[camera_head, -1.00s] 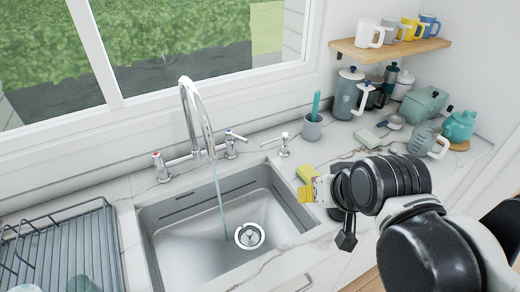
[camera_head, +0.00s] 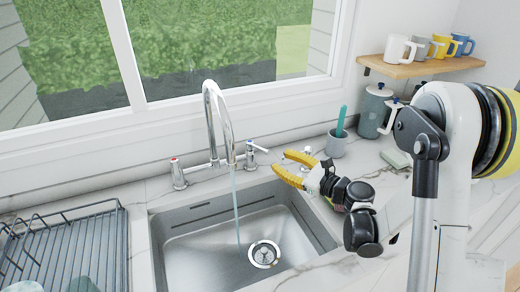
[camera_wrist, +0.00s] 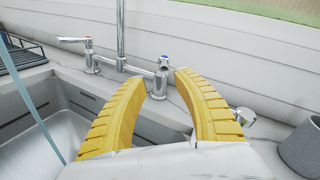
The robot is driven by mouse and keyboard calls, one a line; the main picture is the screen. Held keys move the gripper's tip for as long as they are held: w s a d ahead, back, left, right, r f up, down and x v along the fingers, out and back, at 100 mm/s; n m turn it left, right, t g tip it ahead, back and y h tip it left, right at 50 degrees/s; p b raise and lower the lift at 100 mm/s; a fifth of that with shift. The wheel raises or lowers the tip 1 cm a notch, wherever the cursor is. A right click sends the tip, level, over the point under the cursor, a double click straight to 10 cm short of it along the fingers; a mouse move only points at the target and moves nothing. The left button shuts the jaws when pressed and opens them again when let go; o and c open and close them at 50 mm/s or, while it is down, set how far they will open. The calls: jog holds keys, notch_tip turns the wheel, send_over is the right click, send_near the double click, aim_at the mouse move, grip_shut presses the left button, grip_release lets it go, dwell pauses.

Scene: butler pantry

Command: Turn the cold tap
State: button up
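The cold tap (camera_head: 251,155) is a chrome post with a blue mark and a lever, standing right of the tall curved spout (camera_head: 210,115). In the wrist view the cold tap (camera_wrist: 163,74) shows between and beyond my fingertips. The red-marked tap (camera_head: 178,172) stands left of the spout and also shows in the wrist view (camera_wrist: 91,55). Water (camera_head: 237,205) runs from the spout into the sink. My gripper (camera_head: 281,161) has yellow ribbed fingers spread apart, with nothing held. It is just right of the cold tap and looks apart from it.
The steel sink (camera_head: 180,255) lies below the taps. A dish rack (camera_head: 65,250) is at the left. A chrome dispenser (camera_wrist: 243,116) is right of my fingers. A grey cup (camera_head: 337,145) with a teal brush stands behind my gripper. The window wall is close behind the taps.

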aim_at(253, 144)
jog(key=shift+m+t, duration=0.4)
jog(key=shift+m, duration=0.5)
jog(key=x, duration=0.7)
jog(key=f+x, duration=0.1)
jog(key=x, duration=0.2)
jog(key=shift+w+f, duration=0.1)
jog(key=shift+w, duration=0.35)
grip_shut()
